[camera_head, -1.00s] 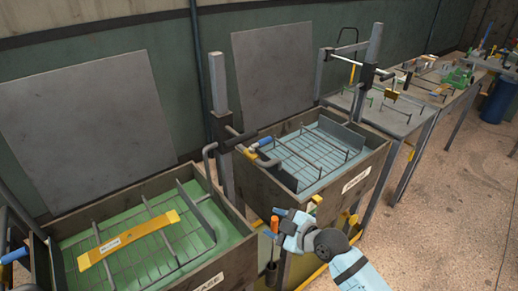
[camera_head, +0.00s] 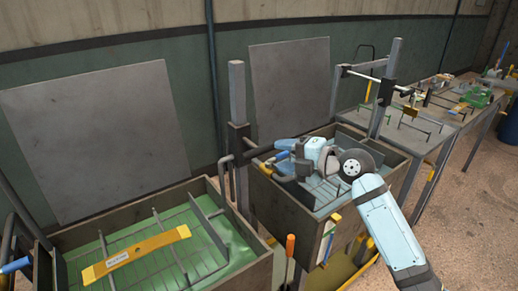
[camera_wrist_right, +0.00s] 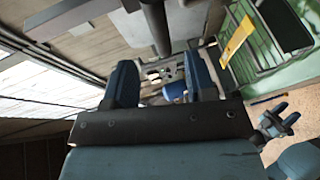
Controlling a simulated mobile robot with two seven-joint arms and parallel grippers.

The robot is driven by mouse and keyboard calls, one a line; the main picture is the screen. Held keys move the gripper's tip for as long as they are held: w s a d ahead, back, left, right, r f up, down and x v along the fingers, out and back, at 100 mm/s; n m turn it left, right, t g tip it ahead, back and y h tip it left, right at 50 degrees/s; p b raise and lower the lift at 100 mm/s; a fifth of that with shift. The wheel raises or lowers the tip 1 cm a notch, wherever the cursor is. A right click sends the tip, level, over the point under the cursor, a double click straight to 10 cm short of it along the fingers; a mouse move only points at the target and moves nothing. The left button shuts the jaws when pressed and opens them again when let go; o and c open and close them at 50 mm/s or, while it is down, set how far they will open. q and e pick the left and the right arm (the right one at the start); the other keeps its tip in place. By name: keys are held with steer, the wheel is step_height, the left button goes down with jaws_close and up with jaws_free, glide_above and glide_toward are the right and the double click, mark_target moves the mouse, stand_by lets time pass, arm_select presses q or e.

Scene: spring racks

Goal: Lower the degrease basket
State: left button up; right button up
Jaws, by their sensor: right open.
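I cannot tell how deep the basket sits.
An orange-handled tool (camera_head: 290,245) stands between the tanks. Grey panels (camera_head: 100,130) lean on the wall. Work tables (camera_head: 420,135) run along the back right. Floor is open at right.

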mark_target(262, 152)
steer(key=p+x, duration=0.1)
steer(key=x, duration=0.5)
steer(key=shift+w+a, duration=0.15)
arm_select(q)
steer(key=shift+a+r, duration=0.1)
steer(key=shift+r, duration=0.7)
arm_select(e)
steer(key=shift+w+a+f, duration=0.2)
steer(key=shift+w+a, duration=0.15)
steer(key=shift+a, duration=0.25)
steer(key=shift+c, duration=0.4)
